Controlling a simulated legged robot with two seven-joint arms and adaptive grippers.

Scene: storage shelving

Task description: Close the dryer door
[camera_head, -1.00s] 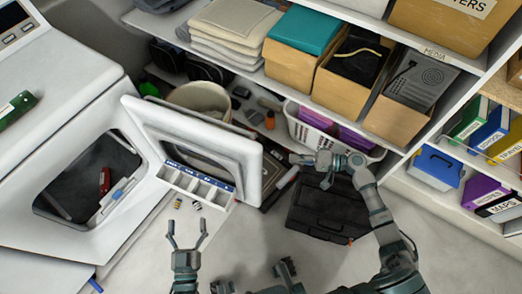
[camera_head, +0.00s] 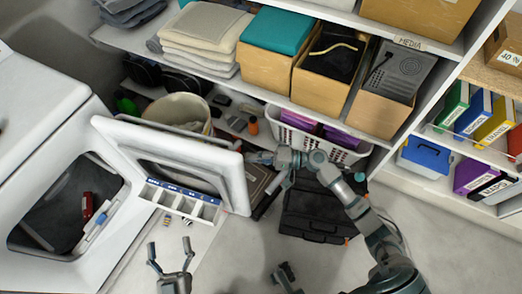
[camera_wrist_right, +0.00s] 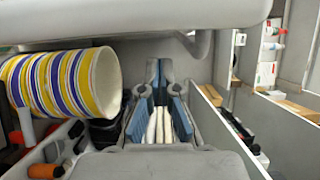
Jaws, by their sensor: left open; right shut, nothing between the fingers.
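The white dryer (camera_head: 40,120) stands at the left of the head view, its dark opening (camera_head: 70,205) uncovered. Its white framed door (camera_head: 120,135) is swung wide open to the right of the opening. My right gripper (camera_head: 256,157) is shut and empty at the door's far right edge; whether it touches is unclear. In the right wrist view its fingers (camera_wrist_right: 158,75) point forward, below a white panel edge (camera_wrist_right: 120,20) that looks like the door. My left gripper (camera_head: 170,256) is open and empty at the bottom, in front of the door.
A striped basket (camera_wrist_right: 60,85) stands behind the door. A white laundry basket (camera_head: 318,145) and a black case (camera_head: 318,208) sit near my right arm. Shelves with boxes (camera_head: 380,110) line the back. Floor at the lower right is clear.

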